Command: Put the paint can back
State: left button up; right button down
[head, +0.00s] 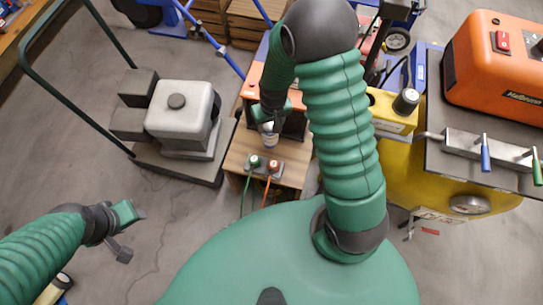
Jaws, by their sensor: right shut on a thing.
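My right gripper (269,118) hangs in the upper middle of the head view, over a small wooden stand. It is shut on a small pale can (270,138), which I take to be the paint can. Only the lower part of the can shows below the fingers; its top is hidden by the gripper. I cannot tell whether the can touches the wooden top (236,160) below it. My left gripper (134,233) is at the lower left above bare floor, with its fingers apart and nothing between them.
Green and orange plugs (264,165) with cords sit at the stand's front. Left is a green-handled platform cart (175,165) carrying a grey engine (180,112). Right is a yellow tank (405,180) under a dark top with an orange machine (495,62). Lower-left floor is largely clear.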

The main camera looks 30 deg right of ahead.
aim_at(268, 139)
jog(key=f+b, duration=0.1)
jog(key=f, duration=0.2)
jog(key=a+f, duration=0.1)
jog(key=f, duration=0.2)
jog(key=shift+w+a+b, duration=0.2)
jog(key=shift+b, duration=0.15)
jog(key=f, duration=0.2)
jog(key=f+b, duration=0.1)
jog(key=shift+s+d+f, duration=0.1)
jog(key=shift+d+f, duration=0.25)
jog(key=shift+d, duration=0.2)
jog(key=shift+a+f, duration=0.15)
jog(key=shift+a, duration=0.1)
jog(key=c, duration=0.6)
grip_release()
jog(key=shift+a, duration=0.1)
pick_arm(q)
jog(key=f, duration=0.2)
jog(key=a+f, duration=0.1)
jog(key=shift+a+f, duration=0.1)
jog(key=shift+f, duration=0.3)
pick_arm(e)
jog(key=shift+o, duration=0.2)
